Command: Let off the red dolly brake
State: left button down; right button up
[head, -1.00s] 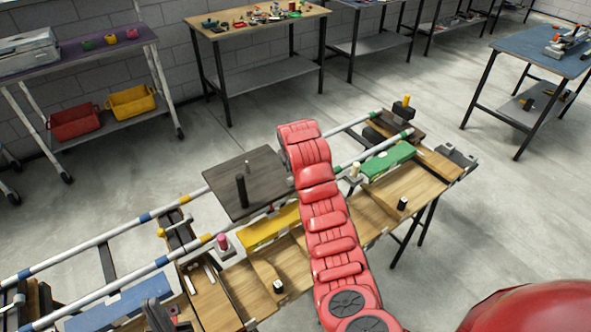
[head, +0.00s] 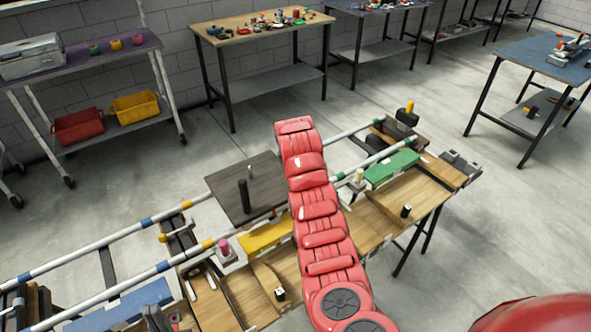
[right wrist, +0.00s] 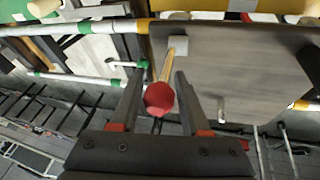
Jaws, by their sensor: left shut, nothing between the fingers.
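The dolly (head: 222,190) is a flat dark platform on two long rails in the head view. It also shows in the right wrist view (right wrist: 240,75). A red ball knob (right wrist: 158,98) on a pale wooden stick, the brake lever, shows in the right wrist view. My right gripper (right wrist: 161,80) is open, its fingers apart on either side of the knob. In the head view my red right arm covers the dolly's right side and hides this gripper. My left gripper (head: 158,318) is shut and empty, low at the left by a blue block (head: 118,305).
A dark upright post (head: 244,196) stands on the dolly. A pink knob (head: 224,247), yellow block (head: 268,233) and green block (head: 390,168) sit along the near rail. Workbenches (head: 265,30) stand behind, with open floor (head: 120,195) between.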

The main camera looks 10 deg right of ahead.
jog(key=shift+o, duration=0.8)
jog(key=shift+s+r, duration=0.15)
jog(key=shift+r, duration=0.15)
jog(key=p+v, duration=0.1)
jog(key=v, duration=1.5)
jog(key=shift+r+p, duration=0.3)
jog(key=shift+r, duration=0.05)
jog(key=shift+s+a, duration=0.1)
